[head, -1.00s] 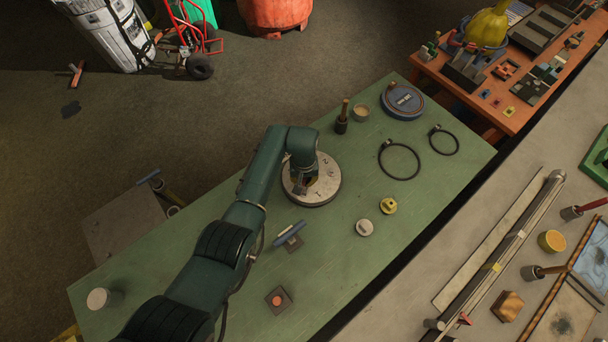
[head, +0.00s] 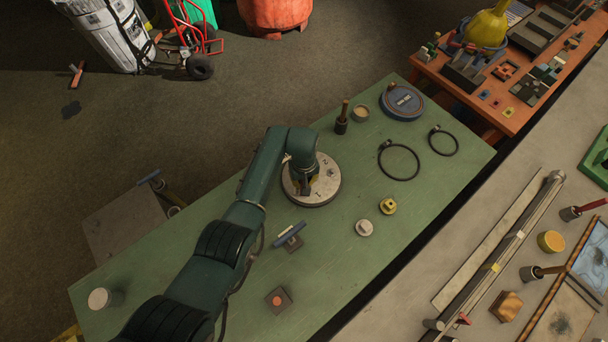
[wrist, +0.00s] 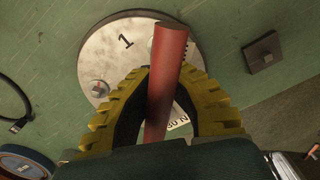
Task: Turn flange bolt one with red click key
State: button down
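The round grey flange (head: 322,197) lies on the green bench, with the numbers 1 and 2 showing on its face. My gripper (head: 307,186) is over it, pointing down. In the wrist view, the yellow-padded fingers of my gripper (wrist: 163,85) are closed around the red click key (wrist: 170,55), a plain red rod that stands tilted between them. The flange also shows behind it (wrist: 105,55), with the number 1 and one bolt (wrist: 99,89) to the left. The key's working end and its contact with a bolt are hidden. A partly covered white label shows behind the fingers.
A blue-handled tool (head: 288,234) lies over a dark block. A dark block with a red dot (head: 279,299) is nearer.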

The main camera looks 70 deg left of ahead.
jog(key=shift+n, duration=0.4)
jog(key=shift+n, duration=0.6)
jog(key=shift+n, duration=0.5)
jog(key=shift+n, duration=0.6)
